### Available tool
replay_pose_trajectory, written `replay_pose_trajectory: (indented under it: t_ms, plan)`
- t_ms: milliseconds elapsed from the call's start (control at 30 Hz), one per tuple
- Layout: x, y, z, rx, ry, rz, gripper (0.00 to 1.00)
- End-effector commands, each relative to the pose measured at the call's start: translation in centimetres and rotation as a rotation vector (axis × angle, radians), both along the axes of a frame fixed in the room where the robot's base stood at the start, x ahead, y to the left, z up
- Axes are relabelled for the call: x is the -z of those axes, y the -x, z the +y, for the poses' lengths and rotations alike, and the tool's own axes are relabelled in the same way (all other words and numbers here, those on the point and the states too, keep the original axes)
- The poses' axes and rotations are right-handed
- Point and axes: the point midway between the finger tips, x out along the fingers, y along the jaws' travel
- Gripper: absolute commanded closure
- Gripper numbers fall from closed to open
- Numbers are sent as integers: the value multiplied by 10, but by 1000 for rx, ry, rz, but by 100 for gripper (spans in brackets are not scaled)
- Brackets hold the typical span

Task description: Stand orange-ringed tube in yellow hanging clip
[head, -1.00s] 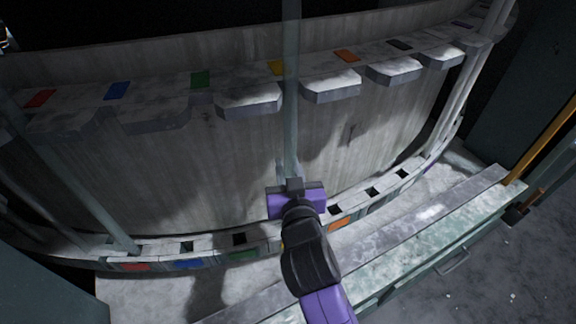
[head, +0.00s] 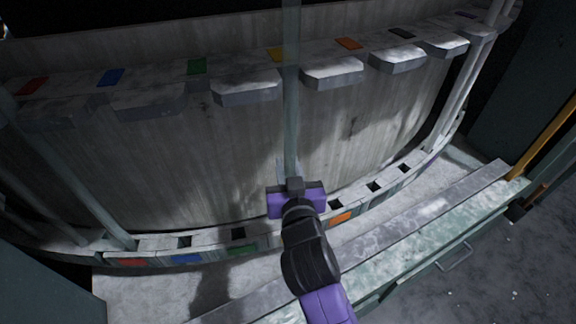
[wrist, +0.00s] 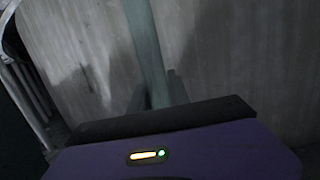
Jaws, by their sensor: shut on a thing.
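My gripper (head: 293,184) is shut on a tall, pale glass tube (head: 291,110), which stands about upright and runs out of the top of the head view. In the wrist view the tube (wrist: 150,50) rises between the dark fingers (wrist: 157,93). No orange ring shows on it. The yellow tag (head: 275,55) marks a slot on the upper rail. The tube crosses the picture just right of this tag, at the gap between two grey blocks. I cannot tell whether it is inside the gap or in front of it. Its lower end is hidden behind my gripper.
The curved upper rail (head: 333,73) carries several coloured tags, including an orange one (head: 348,43). The lower rail (head: 212,240) has dark square holes and matching tags. Other tubes stand at the left (head: 80,185) and far right (head: 462,95). A ledge (head: 410,230) lies in front.

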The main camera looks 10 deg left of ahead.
Motion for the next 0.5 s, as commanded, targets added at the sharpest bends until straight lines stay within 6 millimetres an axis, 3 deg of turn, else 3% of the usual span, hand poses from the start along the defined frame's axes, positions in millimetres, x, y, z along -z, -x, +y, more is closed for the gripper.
replay_pose_trajectory:
  t_ms: [33,167,500]
  plan:
    - [0,0,0,0,0,-1,76]
    - [0,0,0,0,0,-1,52]
    - [0,2,-1,0,0,0,52]
